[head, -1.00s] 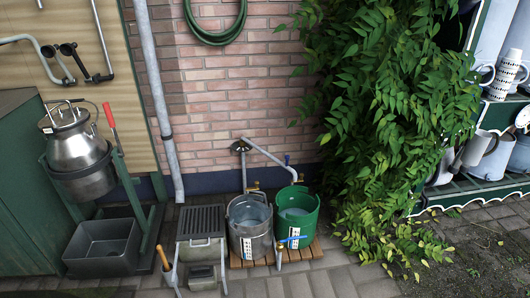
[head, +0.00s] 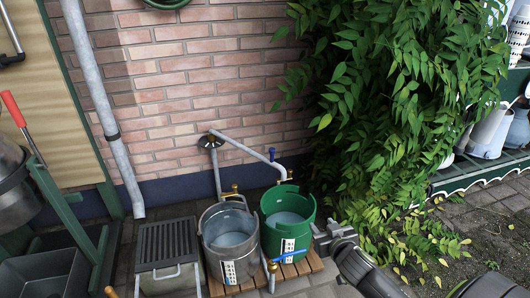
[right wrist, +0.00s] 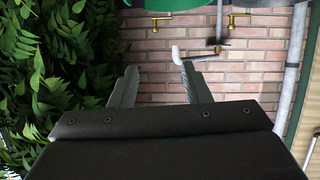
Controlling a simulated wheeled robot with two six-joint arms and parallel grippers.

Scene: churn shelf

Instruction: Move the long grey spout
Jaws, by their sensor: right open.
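The long grey spout (head: 240,146) runs from a dark round wall mount (head: 211,141) out to the right and bends down over the green bucket (head: 277,235). A blue knob (head: 272,154) sits at its bend. My right gripper (head: 327,237) is open and empty, just right of the green bucket and lower than the spout. In the right wrist view, the picture is upside down and the open fingers (right wrist: 158,78) point toward the brick wall. The spout (right wrist: 201,59) shows there beyond the fingers, apart from them. My left gripper is in neither view.
A metal bucket (head: 229,238) stands left of the green one on a wooden slatted base (head: 306,266). A grey drain grate (head: 168,243) is further left. Leafy vine (head: 380,120) hangs close to the right. A thick downpipe (head: 98,105) runs down the wall.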

